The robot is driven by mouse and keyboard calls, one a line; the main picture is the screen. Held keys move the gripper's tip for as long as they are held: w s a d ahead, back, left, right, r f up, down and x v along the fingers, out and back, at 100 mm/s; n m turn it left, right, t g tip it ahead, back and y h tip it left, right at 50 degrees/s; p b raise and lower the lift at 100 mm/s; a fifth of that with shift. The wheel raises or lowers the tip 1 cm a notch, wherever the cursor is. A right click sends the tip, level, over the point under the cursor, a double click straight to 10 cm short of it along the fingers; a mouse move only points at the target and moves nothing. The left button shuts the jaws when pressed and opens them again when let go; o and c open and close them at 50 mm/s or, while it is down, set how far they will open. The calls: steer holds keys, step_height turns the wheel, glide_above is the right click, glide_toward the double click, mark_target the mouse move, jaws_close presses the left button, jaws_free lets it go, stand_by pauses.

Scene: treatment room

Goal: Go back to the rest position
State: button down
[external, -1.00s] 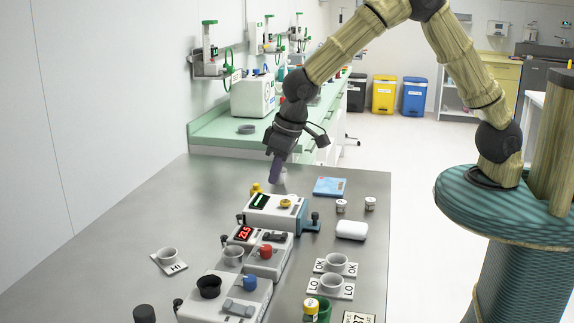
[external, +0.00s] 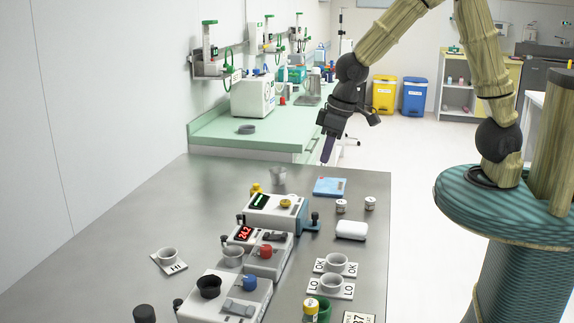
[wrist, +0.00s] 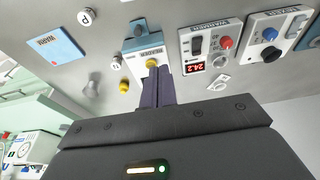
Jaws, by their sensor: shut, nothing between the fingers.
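My gripper (external: 326,155) is in the air above the far right part of the grey table (external: 130,235), its fingers pointing down. In the wrist view my gripper (wrist: 157,84) has its two dark purple fingers together with nothing between them. It is apart from everything on the table. In the external view, the blue card (external: 330,187) lies below it and a small clear cup (external: 279,174) stands below and to the left.
A row of devices runs along the table: a reader (external: 275,212), a warmer with a red display (external: 262,252), and a unit with a blue knob (external: 228,292). Two small white-capped jars (external: 370,203) and a white case (external: 351,230) are to the right. Air around my gripper is clear.

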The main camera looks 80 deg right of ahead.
steer(key=s+d, duration=0.2)
steer(key=s, duration=0.4)
steer(key=s+d, duration=0.3)
steer(key=s, duration=0.3)
steer(key=shift+s+d, duration=0.3)
steer(key=shift+s, duration=0.05)
stand_by(1.7)
